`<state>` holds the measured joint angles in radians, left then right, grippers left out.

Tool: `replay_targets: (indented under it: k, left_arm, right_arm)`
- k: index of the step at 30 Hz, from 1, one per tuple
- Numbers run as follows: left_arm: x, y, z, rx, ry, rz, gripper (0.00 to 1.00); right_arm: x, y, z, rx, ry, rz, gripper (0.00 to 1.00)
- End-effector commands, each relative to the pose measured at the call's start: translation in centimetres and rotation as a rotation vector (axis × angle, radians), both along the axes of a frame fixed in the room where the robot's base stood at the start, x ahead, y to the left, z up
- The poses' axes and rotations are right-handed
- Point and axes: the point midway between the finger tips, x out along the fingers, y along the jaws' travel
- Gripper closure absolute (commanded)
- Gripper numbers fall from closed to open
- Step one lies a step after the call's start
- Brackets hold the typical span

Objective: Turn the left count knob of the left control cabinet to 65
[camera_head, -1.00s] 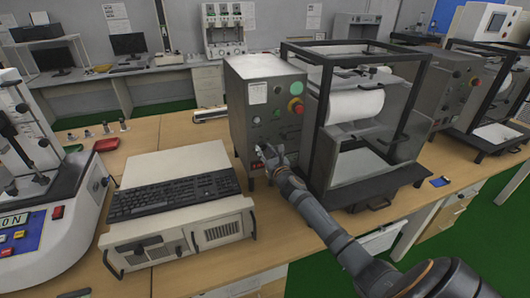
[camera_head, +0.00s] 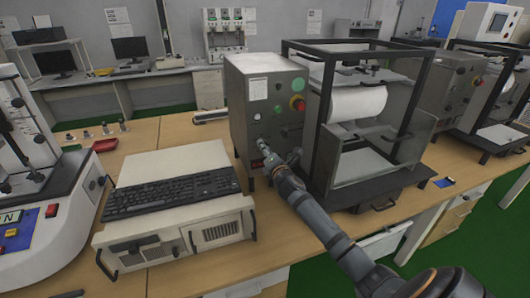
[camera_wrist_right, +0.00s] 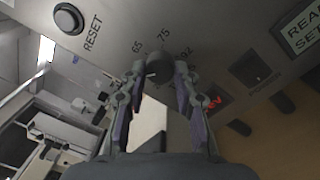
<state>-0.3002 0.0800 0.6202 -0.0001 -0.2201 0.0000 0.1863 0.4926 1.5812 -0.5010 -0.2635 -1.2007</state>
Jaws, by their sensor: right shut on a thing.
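The left control cabinet (camera_head: 240,110) is a grey metal box on the wooden bench, with buttons and a red emergency stop on its front. My right gripper (camera_head: 262,147) is at the lower left of that front panel. In the right wrist view, the dark round count knob (camera_wrist_right: 160,66) sits between the two fingertips of my right gripper (camera_wrist_right: 160,76), which are shut on it. Printed numbers 65 and 75 show around the knob; others are partly hidden by the fingers. The knob's pointer mark cannot be made out. My left gripper is not in view.
A RESET button (camera_wrist_right: 69,18) and a red-lit switch (camera_wrist_right: 211,102) are near the knob. A black-framed machine with a white roll (camera_head: 358,103) stands right of the cabinet. A keyboard (camera_head: 172,194) lies on a white case (camera_head: 175,240) at left.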

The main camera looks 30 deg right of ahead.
Motion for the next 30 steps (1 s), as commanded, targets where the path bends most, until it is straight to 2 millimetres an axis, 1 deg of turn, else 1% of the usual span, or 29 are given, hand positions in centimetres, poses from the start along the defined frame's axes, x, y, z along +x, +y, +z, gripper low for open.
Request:
replay_targets:
  k: [1, 18, 24, 30]
  left_arm:
    - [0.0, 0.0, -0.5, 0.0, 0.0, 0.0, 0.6]
    - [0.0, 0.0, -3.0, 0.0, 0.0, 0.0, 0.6]
    - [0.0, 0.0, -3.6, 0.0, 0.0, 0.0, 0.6]
    - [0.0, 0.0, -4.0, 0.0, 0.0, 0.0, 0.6]
  right_arm:
    - [0.0, 0.0, -0.3, 0.04, -0.009, 0.0, 1.0]
    - [0.0, 0.1, -0.2, 0.559, -0.133, -0.002, 1.0]
    - [0.0, 0.1, -0.1, 0.708, -0.169, 0.0, 1.0]
    - [0.0, 0.1, 0.0, 0.814, -0.195, -0.001, 1.0]
